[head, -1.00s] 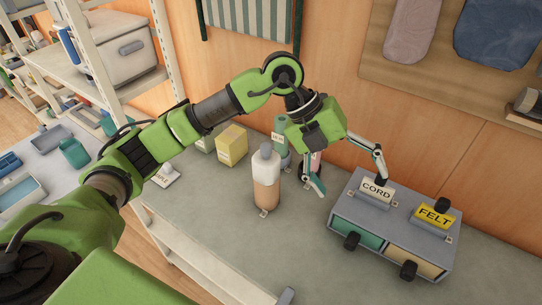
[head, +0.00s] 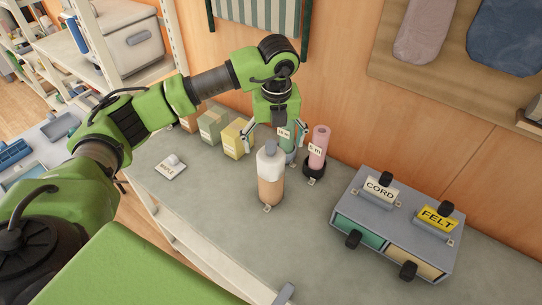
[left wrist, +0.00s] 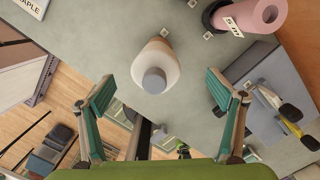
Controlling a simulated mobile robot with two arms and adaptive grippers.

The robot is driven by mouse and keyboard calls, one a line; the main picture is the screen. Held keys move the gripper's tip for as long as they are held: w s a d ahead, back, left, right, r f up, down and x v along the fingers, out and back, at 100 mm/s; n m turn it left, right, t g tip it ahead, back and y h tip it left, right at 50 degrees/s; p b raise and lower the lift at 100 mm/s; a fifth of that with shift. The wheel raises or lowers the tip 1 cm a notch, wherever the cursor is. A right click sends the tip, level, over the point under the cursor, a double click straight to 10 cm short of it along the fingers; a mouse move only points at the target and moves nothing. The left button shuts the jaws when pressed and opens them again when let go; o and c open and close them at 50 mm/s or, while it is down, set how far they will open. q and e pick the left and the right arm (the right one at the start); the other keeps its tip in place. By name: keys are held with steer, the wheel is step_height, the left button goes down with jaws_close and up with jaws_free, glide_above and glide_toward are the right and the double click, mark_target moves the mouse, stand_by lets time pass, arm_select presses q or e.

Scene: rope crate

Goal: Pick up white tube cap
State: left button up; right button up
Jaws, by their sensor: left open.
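A bottle (head: 270,185) with a white upper part, a tan lower part and a grey cap (head: 268,148) stands upright on the grey bench.
A grey drawer unit (head: 407,211) is at right.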

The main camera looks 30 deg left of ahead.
mark_target(271, 155)
arm_select(q)
steer(key=shift+a+f+p, duration=0.15)
steer(key=shift+f+p, duration=0.4)
steer(key=shift+p, duration=0.05)
steer(key=f+p, duration=0.1)
steer(key=f, duration=0.2)
steer(key=shift+a+f+p, duration=0.2)
steer(key=shift+a+p, duration=0.15)
steer(key=shift+w+f, duration=0.1)
steer(key=shift+f, duration=0.3)
steer(key=c, duration=1.2)
